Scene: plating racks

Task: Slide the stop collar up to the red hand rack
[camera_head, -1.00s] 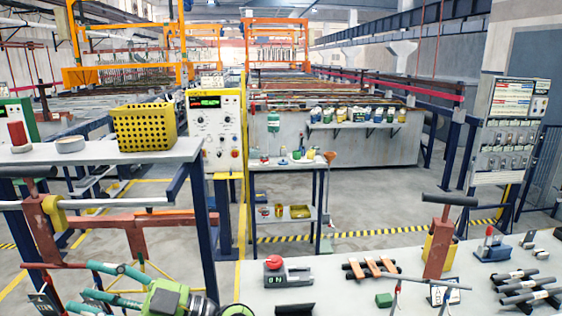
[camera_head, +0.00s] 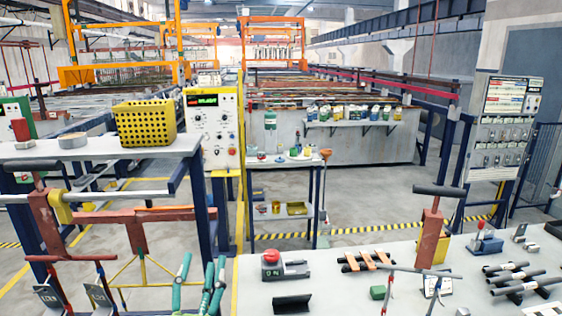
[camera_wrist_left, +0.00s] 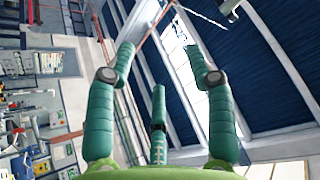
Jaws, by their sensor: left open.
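The stop collar (camera_head: 61,207) is the yellow ring on the pale horizontal rail (camera_head: 110,195) at the left of the head view. The red hand rack (camera_head: 45,225) is a worn red-brown frame with a dark handle on top, at that rail. The collar shows just right of the rack's upright; whether they touch, I cannot tell. My left gripper (camera_head: 205,262), with teal fingers, is low in the head view, right of and below the collar. Its fingers point up, spread and empty. In the left wrist view the open fingers (camera_wrist_left: 158,62) have nothing between them. My right gripper is out of view.
A grey shelf (camera_head: 95,152) with a yellow basket (camera_head: 145,123) stands behind the rail. A grey table (camera_head: 345,303) at right carries a red-button box (camera_head: 271,265), another red upright with a dark handle (camera_head: 432,235), and several dark cylinders. Open floor lies between.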

